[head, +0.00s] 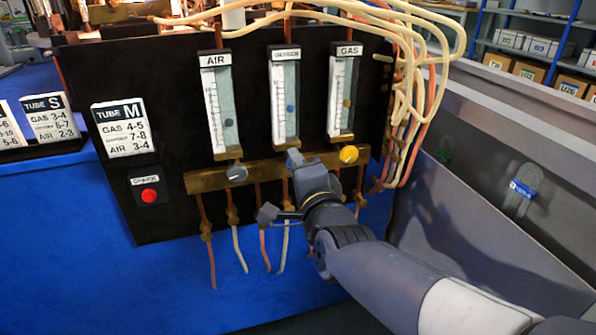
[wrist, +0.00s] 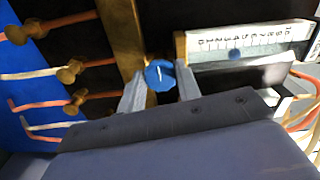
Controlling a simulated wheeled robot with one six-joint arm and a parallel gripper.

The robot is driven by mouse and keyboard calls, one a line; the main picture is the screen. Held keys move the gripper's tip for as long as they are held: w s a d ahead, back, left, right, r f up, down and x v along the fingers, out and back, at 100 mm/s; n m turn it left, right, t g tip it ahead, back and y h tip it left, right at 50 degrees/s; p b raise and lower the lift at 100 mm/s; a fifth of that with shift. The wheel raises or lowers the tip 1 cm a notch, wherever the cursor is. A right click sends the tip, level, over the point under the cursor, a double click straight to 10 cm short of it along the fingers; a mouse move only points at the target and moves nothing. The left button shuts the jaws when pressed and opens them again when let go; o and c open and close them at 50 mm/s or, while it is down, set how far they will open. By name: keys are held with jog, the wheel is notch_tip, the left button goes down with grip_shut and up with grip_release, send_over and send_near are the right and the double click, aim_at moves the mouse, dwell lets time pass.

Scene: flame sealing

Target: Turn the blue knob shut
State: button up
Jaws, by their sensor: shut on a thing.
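The blue knob (wrist: 160,75) sits on the brass bar (wrist: 126,40) below the middle flowmeter. It has a white mark on its face. In the wrist view my gripper (wrist: 160,86) has one finger on each side of the knob and is shut on it. In the head view my gripper (head: 296,163) reaches up to the bar from the lower right and hides most of the knob. The middle flowmeter (head: 285,90), whose label reads like OXYGEN, has a blue float (wrist: 235,54) partway up its tube.
The AIR flowmeter with a grey knob (head: 236,173) stands to the left, and the GAS flowmeter with a yellow knob (head: 348,154) to the right. Brass fittings and hoses hang below the bar. A red spark button (head: 148,195) and a TUBE M card (head: 124,128) are further left.

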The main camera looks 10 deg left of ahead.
jog(key=shift+m, duration=1.9)
jog(key=o, duration=1)
jog(key=shift+c, duration=0.2)
jog(key=p+v, duration=0.3)
jog(key=v, duration=0.7)
jog(key=shift+s, duration=0.35)
